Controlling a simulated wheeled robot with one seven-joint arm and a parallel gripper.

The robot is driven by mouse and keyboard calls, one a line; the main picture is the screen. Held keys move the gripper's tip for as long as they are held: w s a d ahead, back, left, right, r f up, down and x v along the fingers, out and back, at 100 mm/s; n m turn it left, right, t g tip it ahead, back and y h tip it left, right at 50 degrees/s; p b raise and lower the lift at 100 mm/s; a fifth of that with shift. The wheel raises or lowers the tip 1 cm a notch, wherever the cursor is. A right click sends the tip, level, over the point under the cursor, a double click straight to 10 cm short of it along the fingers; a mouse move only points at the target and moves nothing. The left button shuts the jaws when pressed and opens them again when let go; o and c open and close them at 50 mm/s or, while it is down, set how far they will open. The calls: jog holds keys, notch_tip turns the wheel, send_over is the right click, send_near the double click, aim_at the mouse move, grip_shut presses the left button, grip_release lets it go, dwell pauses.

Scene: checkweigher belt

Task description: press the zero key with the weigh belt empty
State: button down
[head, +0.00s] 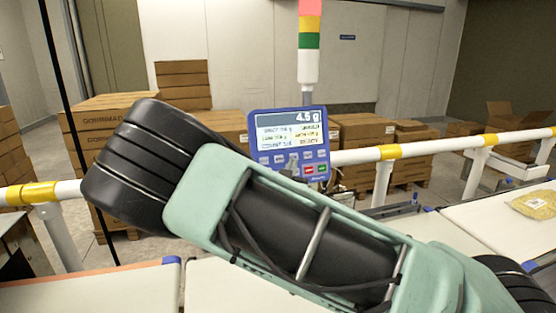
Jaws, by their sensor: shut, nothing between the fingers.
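A row of small keys runs under the screen, with a red key (309,170) and a green key (322,168) at lower right. Key labels are too small to read, so I cannot tell which is zero. My gripper (293,164) shows only as a small grey tip in front of the keys, shut; contact cannot be told. The middle belt (225,290), seemingly the weigh belt, is bare where it shows; my arm hides much of it.
A bag of yellowish goods (536,204) lies on the right belt (490,217). Another belt (100,290) is at lower left. A white rail with yellow bands (440,146) crosses behind. A signal tower (309,45) rises above the panel. Cartons (105,112) stand on pallets behind.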

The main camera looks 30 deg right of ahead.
jog(key=b, duration=0.2)
send_near(283, 155)
jog(key=w+d+r, duration=0.1)
jog(key=d+r, duration=0.1)
jog(key=d, duration=0.2)
jog(key=shift+w+f+b, duration=0.1)
jog(key=shift+w+b, duration=0.35)
jog(key=shift+w, duration=0.3)
jog(key=shift+w, duration=0.1)
dwell(1.2)
jog(key=shift+w+d+f+b, duration=0.1)
jog(key=shift+w+b, duration=0.15)
jog(key=shift+b, duration=0.15)
jog(key=shift+w+d+f+b, duration=0.1)
jog(key=shift+w+b, duration=0.2)
jog(key=shift+w, duration=0.1)
dwell(0.5)
jog(key=shift+s, duration=0.1)
jog(key=shift+s+a, duration=0.2)
jog(key=shift+s, duration=0.5)
jog(key=shift+r, duration=0.25)
